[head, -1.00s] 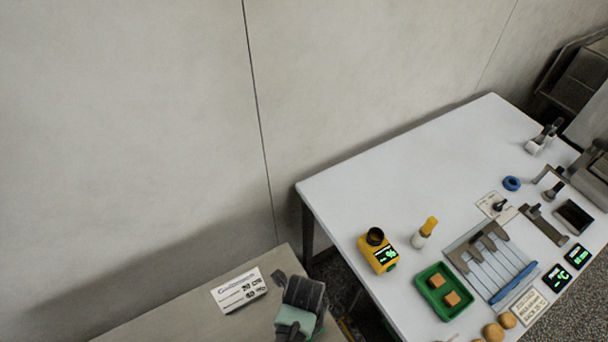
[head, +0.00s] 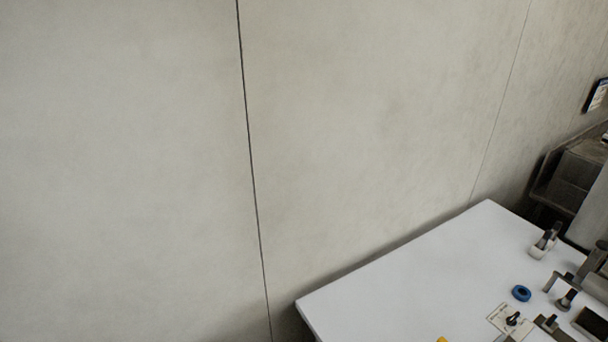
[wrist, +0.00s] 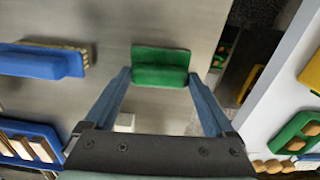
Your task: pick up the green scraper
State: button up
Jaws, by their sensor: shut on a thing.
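The green scraper (wrist: 160,67) shows in the upper middle of the wrist view, above the grey bench top in the picture. My gripper (wrist: 160,77) has its two blue-grey fingers on the left and right of the scraper and is shut on it. The scraper's wide green face is in sight. I cannot tell whether it touches the bench or is held clear of it. The head view shows neither the scraper nor my gripper.
In the wrist view, a blue brush (wrist: 40,62) and a blue tray of bars (wrist: 8,127) lie left. A gap separates the bench from a white table (wrist: 262,112) with a green tray (wrist: 276,140). In the head view, a blue ring (head: 521,293) lies on that table.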

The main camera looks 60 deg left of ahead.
notch_tip(320, 180, up, 10)
jog(key=b, duration=0.1)
jog(key=shift+f, duration=0.2)
